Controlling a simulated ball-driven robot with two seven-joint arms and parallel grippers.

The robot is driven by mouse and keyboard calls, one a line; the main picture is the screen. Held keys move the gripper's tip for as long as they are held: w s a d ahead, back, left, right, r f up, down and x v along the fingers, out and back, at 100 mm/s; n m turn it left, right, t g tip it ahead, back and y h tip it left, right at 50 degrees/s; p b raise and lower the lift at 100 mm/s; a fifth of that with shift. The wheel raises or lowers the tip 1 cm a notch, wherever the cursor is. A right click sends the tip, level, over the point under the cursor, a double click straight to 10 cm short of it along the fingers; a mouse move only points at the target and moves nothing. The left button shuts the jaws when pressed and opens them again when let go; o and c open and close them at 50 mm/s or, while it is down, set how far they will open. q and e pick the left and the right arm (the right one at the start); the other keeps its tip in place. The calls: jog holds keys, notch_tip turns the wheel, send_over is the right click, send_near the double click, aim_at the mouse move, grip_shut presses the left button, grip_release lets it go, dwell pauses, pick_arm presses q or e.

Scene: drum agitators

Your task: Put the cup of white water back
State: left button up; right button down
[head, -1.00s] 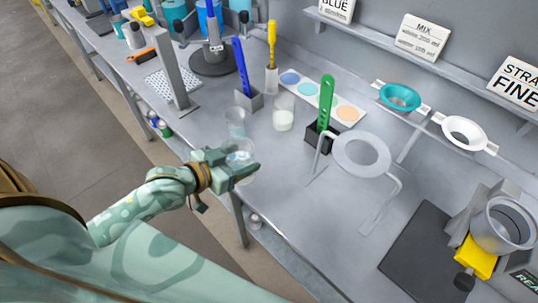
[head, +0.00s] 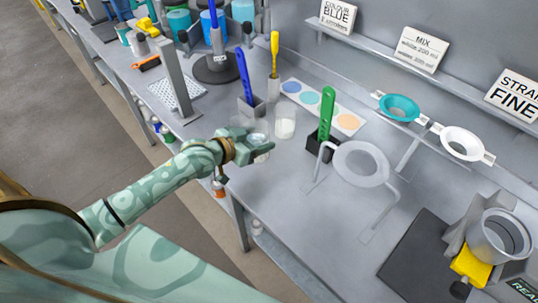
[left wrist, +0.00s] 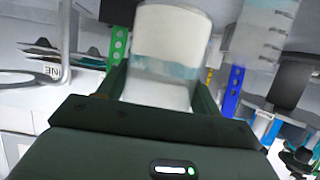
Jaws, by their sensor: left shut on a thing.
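My left gripper (head: 262,147) is shut on a clear cup (head: 263,156), over the front part of the bench. In the left wrist view the held cup (left wrist: 172,40) looks whitish between the fingers, with a pale blue band; the fingers hide part of it. I cannot tell whether the held cup touches the bench. My right gripper is not in view.
A green slotted tool (head: 326,112) stands in a black holder, with a ring stand (head: 360,162) to its right. A blue tool (head: 243,77) and a yellow tool (head: 275,52) stand behind. A colour-dot card (head: 350,122) lies near the wall.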

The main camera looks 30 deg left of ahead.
pick_arm(q)
jog(key=f, duration=0.1)
jog(key=w+d+f, duration=0.1)
jog(key=d+f+b, duration=0.1)
jog(key=shift+w+d+f, duration=0.25)
jog(key=shift+w+f, duration=0.15)
notch_tip(320, 180, down, 4)
jog(key=shift+w+d+r+b, duration=0.15)
jog(key=shift+r+b, duration=0.1)
jog(key=shift+b, duration=0.25)
jog(key=o, duration=1.2)
jog(key=shift+f, duration=0.1)
jog(key=shift+o, duration=0.2)
